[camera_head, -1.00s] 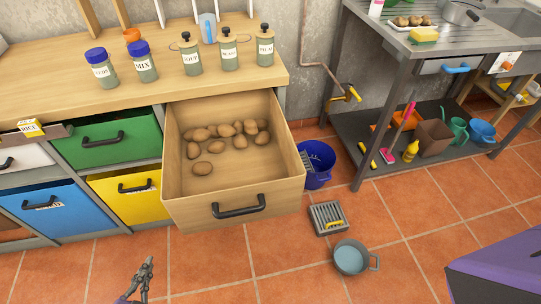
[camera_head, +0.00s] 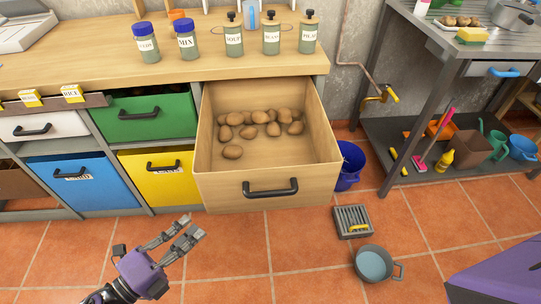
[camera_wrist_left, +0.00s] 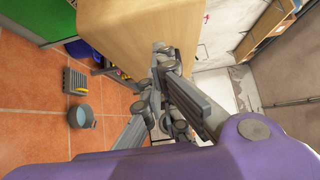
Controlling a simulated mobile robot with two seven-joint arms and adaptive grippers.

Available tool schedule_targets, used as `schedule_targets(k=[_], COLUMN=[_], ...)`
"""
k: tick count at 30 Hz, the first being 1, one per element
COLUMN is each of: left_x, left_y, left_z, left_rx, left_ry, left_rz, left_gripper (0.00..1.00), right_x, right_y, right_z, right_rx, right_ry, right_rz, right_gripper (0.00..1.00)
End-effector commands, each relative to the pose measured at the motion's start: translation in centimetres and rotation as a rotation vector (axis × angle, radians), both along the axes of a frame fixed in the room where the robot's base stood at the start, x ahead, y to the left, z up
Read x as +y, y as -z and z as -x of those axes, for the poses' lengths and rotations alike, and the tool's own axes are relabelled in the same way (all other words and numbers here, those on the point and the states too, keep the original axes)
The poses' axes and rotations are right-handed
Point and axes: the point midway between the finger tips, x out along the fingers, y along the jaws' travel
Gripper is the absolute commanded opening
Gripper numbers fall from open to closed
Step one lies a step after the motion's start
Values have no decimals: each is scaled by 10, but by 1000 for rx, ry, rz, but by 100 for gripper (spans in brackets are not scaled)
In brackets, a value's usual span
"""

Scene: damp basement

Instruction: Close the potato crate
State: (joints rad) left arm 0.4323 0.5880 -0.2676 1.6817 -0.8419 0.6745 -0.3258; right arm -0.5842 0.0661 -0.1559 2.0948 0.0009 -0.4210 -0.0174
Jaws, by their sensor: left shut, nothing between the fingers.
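The potato crate (camera_head: 325,168) is a wooden drawer, pulled well out from under the workbench in the head view. Several brown potatoes (camera_head: 232,152) lie inside, mostly toward its back. A black bar handle (camera_head: 270,188) is on its front face. My left gripper (camera_head: 193,226) is shut and empty. It is low in front of the drawers, left of the crate's front and apart from the handle in the picture. The left wrist view shows its grey fingers (camera_wrist_left: 165,88) close up, with a wooden surface behind that I cannot identify. My right gripper is not in view.
Green (camera_head: 150,117), yellow (camera_head: 155,186) and blue (camera_head: 75,183) drawers flank the crate's left. Jars (camera_head: 233,40) stand on the workbench. A blue bucket (camera_head: 347,165) is right of the crate. A grey grate (camera_head: 352,221) and pan (camera_head: 374,264) lie on the floor.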

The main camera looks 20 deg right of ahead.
Motion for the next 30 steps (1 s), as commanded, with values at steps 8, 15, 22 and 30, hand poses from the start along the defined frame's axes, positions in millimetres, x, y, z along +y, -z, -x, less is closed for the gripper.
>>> schedule_targets(k=[8,15,22,30], left_x=[-31,-35,-35,-36], left_y=[0,0,0,1], left_z=[-36,-51,-52,-57], left_rx=[0,2,3,2], left_ry=[-1,-1,-1,-1], left_rz=[0,1,1,1], left_gripper=[0,0,0,0], right_x=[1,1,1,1], right_y=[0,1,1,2], right_z=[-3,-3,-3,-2], right_rx=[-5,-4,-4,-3], right_ry=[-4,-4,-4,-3], right_rz=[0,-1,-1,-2], right_gripper=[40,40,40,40])
